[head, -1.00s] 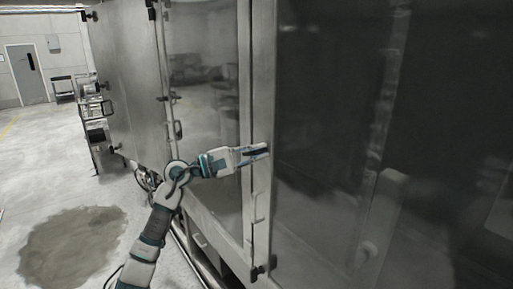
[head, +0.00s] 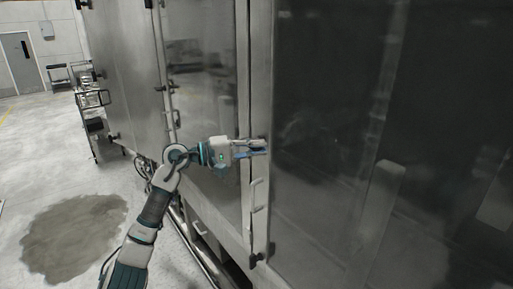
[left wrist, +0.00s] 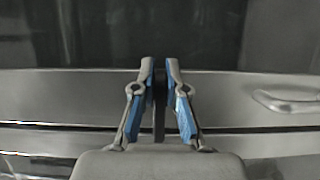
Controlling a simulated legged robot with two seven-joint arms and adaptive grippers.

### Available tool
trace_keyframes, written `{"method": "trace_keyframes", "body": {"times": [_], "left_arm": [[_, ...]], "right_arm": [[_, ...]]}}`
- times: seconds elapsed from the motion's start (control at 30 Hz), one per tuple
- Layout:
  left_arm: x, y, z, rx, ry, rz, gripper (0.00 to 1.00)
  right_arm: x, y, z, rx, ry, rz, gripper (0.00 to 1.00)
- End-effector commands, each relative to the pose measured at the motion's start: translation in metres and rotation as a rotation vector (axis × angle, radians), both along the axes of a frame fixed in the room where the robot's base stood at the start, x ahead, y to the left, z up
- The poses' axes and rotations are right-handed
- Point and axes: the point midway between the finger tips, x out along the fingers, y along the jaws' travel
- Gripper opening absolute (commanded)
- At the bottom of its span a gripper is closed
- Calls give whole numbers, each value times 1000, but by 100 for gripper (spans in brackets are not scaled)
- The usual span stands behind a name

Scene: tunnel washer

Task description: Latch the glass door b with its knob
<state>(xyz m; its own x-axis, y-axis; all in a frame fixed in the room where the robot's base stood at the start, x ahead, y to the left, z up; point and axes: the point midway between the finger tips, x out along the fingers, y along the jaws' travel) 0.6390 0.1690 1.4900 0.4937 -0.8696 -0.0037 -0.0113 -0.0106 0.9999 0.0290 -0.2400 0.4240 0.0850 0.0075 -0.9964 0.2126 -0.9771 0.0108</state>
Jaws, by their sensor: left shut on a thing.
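My left gripper (head: 265,147) is at the upright metal frame between two glass panels, arm reaching in from the lower left. In the left wrist view its two fingers (left wrist: 160,68) are shut on a narrow dark knob (left wrist: 159,98) in front of the metal frame (left wrist: 60,95). The knob is mostly hidden by the fingers in the head view. A large dark glass door (head: 330,110) is right of the frame; another glass panel (head: 203,70) is left of it. No label shows which is b. My right gripper is not in view.
A handle (head: 256,195) sits on the frame below my gripper; a handle also shows in the left wrist view (left wrist: 288,102). A dark fitting (head: 254,260) is lower down. Pipes (head: 195,240) run along the machine's base. The floor (head: 115,180) at left is open, with a dark stain.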

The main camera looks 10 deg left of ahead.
Motion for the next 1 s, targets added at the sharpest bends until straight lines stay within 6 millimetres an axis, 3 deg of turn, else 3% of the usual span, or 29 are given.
{"method": "trace_keyframes", "body": {"times": [0.23,0.27,0.3,0.37,0.73,1.0], "left_arm": [[2,0,-6,8,9,1,0],[2,0,-6,8,9,1,17],[2,0,-6,8,9,1,27],[2,0,-6,8,9,0,38],[-4,5,-1,2,2,1,38],[-27,53,-3,3,5,4,38]], "right_arm": [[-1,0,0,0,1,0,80],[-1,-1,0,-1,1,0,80],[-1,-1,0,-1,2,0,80],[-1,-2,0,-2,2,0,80],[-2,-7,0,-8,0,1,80],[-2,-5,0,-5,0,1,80]]}}
